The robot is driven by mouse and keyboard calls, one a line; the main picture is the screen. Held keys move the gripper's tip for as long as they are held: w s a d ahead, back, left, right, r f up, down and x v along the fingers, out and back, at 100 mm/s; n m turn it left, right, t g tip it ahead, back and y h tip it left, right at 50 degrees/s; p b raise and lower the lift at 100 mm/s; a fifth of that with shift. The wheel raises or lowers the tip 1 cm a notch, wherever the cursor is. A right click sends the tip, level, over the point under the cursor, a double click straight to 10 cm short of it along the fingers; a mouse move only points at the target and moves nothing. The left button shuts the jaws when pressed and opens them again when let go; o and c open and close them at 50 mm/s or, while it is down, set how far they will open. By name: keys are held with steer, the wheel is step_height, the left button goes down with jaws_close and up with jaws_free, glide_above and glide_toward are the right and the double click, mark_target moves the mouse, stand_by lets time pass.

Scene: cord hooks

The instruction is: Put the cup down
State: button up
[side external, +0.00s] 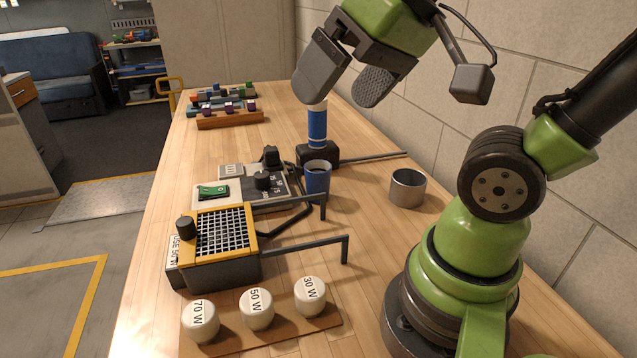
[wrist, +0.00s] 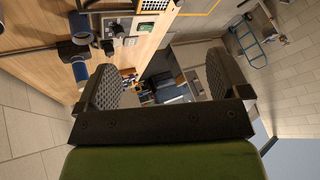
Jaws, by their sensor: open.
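A blue cup (side external: 318,182) with an open top stands upright on the wooden bench, right of the grey control unit. My gripper (side external: 338,95) is open, with its two fingers spread and nothing between them. It is above and beyond the cup, clear of it, near the top of a blue cylinder with a pale upper end (side external: 317,128). In the wrist view both fingers of my gripper (wrist: 165,75) are apart and the gap is empty.
A metal cup (side external: 408,189) stands to the right. A yellow-framed grid box (side external: 222,232) with dark bars, a control unit (side external: 262,183), and a board of white labelled knobs (side external: 256,310) fill the near bench. A rack of coloured blocks (side external: 229,116) is farther back.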

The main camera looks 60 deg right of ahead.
steer(key=w+d+f+n+g+h, duration=0.1)
steer(key=w+d+n+g, duration=0.1)
steer(key=w+d, duration=0.45)
steer(key=n+g, duration=0.4)
glide_above(318, 177)
steer(key=w+d, duration=0.1)
steer(key=w, duration=0.1)
step_height(318, 177, down, 15)
steer(key=shift+g+h, duration=0.3)
steer(key=shift+s+d+f, duration=0.1)
steer(key=shift+d+f, duration=0.15)
steer(key=shift+f, duration=1.8)
steer(key=shift+s+d+f, duration=0.1)
steer(key=shift+d+f, duration=0.2)
steer(key=shift+f, duration=1.8)
steer(key=shift+s+d+f, duration=0.1)
steer(key=shift+d+f, duration=0.15)
steer(key=shift+f, duration=1.8)
steer(key=c, duration=1)
steer(key=shift+c, duration=0.2)
